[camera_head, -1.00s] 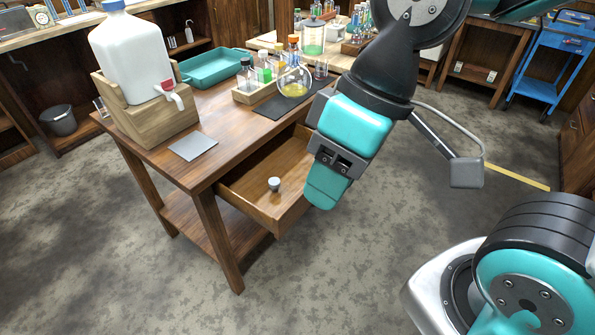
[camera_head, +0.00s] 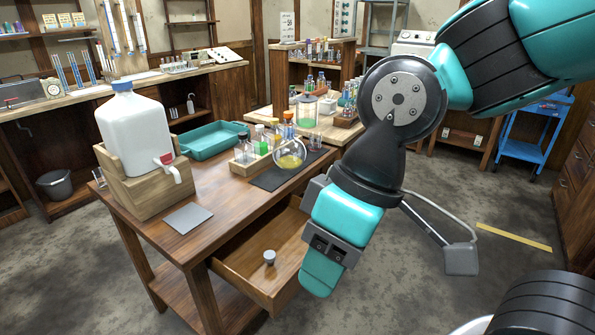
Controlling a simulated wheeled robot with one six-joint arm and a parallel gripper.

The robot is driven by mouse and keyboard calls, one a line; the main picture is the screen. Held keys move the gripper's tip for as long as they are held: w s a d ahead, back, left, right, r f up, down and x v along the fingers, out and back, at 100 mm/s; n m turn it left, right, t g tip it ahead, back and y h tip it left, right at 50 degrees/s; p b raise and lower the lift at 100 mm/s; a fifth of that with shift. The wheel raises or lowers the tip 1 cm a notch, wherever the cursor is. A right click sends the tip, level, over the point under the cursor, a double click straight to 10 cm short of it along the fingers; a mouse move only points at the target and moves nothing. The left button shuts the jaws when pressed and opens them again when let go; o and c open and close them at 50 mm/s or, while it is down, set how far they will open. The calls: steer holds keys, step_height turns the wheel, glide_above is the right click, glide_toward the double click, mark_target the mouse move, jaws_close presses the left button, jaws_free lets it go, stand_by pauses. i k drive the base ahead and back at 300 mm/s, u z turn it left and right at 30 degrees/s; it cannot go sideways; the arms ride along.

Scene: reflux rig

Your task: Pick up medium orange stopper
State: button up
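No loose stopper that is clearly orange shows. A small grey stopper (camera_head: 269,257) stands in the open drawer (camera_head: 240,270) of the wooden table, near its front. An orange top (camera_head: 288,116) shows on a bottle at the back of the table, too small to tell if it is a stopper. My gripper (camera_head: 322,272) hangs over the right side of the drawer, pointing down, to the right of the grey stopper and apart from it. Its fingertips are seen from behind, so its opening is hidden.
The wooden table (camera_head: 140,226) bears a white jug (camera_head: 133,130) in a wooden stand, a teal tray (camera_head: 208,140), a grey pad (camera_head: 188,218), a rack of bottles (camera_head: 243,165) and a round flask (camera_head: 289,155) with yellow liquid. Bare floor lies in front.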

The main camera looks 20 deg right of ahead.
mark_target(288, 114)
steer(key=z, duration=1.2)
steer(key=i, duration=1.9)
steer(key=u, duration=2.1)
